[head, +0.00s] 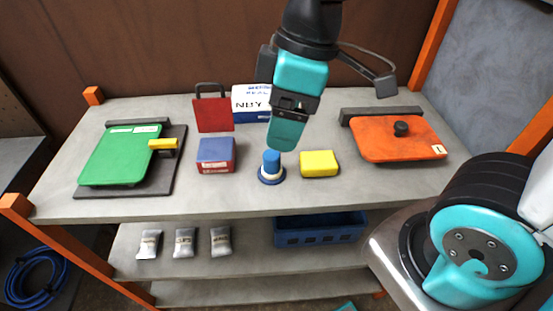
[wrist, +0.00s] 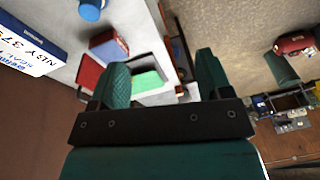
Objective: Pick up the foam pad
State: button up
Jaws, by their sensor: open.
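The foam pad appears to be the yellow block (head: 319,164) with rounded edges. It lies flat on the grey shelf top (head: 362,189), right of a blue peg-like piece. My gripper (head: 286,140) hangs over the shelf, up and left of the yellow block and apart from it. In the wrist view my two teal fingers (wrist: 164,80) stand wide apart with nothing held between them. The yellow block does not show in the wrist view.
A blue peg (head: 271,167) stands left of the block, with a blue-red box (head: 216,155) beyond. A red padlock-shaped tag (head: 213,113) and white-blue box (head: 250,103) stand behind. A green lid (head: 118,158) lies left, an orange lid (head: 392,138) right. Shelf front is clear.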

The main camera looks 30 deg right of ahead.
aim_at(272, 154)
jog(key=w+d+f+n+h+b, duration=0.1)
jog(key=w+d+f+n, duration=0.1)
jog(key=w+n, duration=0.35)
jog(key=w+d+f+n+h, duration=0.1)
jog(key=w+f+n+h, duration=0.1)
jog(key=w+n, duration=0.35)
notch_tip(272, 154, down, 17)
jog(key=p, duration=0.3)
jog(key=shift+w+d+f, duration=0.1)
jog(key=shift+f, duration=0.05)
jog(key=c, duration=1)
